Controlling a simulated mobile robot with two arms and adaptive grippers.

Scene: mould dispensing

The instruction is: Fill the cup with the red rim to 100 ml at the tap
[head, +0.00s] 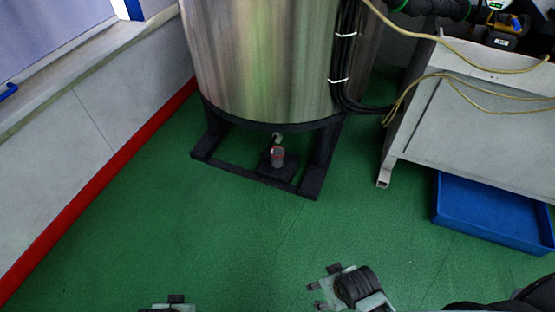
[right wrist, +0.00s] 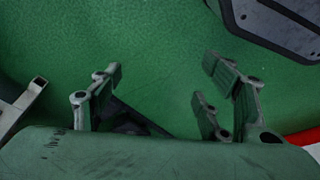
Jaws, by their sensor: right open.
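The cup with the red rim (head: 277,154) stands small and grey under the tap (head: 277,138) of the big steel tank, on a dark block (head: 268,167) inside the tank's black base frame. Its fill level is too small to see. My right gripper (head: 323,286) is at the bottom of the head view, well apart from the cup. In the right wrist view its fingers (right wrist: 162,70) are spread with nothing between them but green floor. My left gripper (head: 176,298) only just shows at the bottom edge, and its fingers cannot be made out.
The steel tank (head: 265,60) stands on a black frame (head: 245,179). A grey cabinet (head: 465,130) is at the right, with a blue crate (head: 490,215) at its foot. A wall with a red skirting (head: 100,183) runs along the left. The green floor (head: 210,240) before the tank is clear.

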